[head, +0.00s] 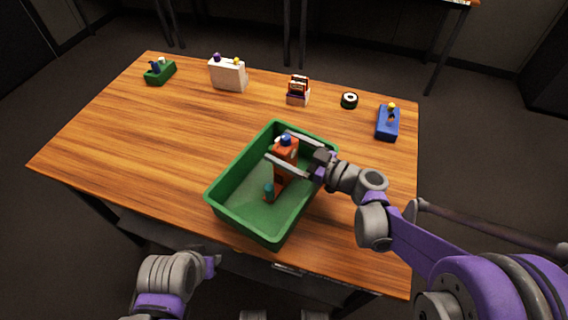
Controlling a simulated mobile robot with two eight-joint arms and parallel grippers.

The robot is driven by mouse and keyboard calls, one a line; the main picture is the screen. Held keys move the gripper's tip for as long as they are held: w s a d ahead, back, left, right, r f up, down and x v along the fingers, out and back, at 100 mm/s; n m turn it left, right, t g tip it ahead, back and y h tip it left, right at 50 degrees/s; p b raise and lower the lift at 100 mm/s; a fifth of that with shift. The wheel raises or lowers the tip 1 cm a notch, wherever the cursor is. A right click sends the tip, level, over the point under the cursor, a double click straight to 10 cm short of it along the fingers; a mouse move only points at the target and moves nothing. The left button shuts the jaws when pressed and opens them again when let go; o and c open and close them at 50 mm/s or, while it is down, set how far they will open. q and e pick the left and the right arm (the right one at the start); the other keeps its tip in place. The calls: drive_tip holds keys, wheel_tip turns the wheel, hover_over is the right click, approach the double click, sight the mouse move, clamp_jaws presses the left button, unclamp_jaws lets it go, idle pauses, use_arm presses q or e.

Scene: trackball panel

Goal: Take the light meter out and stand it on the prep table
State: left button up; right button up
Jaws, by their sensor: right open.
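An orange upright device with a blue ball on top, likely the light meter (284,164), stands inside a green bin (232,171) on the wooden prep table (120,130). A small teal knob or peg shows low beside its base. My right gripper (276,145) reaches in from the right over the bin. Its two fingers are open, one on each side of the device's upper part; I cannot tell if they touch it. My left gripper (212,265) is low, in front of the table's near edge, and its jaws are not clear.
Along the back stand a small green block with knobs (160,73), a white panel box (228,75), a red-and-black item (298,91), a dark round item (349,100) and a blue tray-like block (387,123). The table left of the bin is clear.

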clamp_jaws()
idle(0.4)
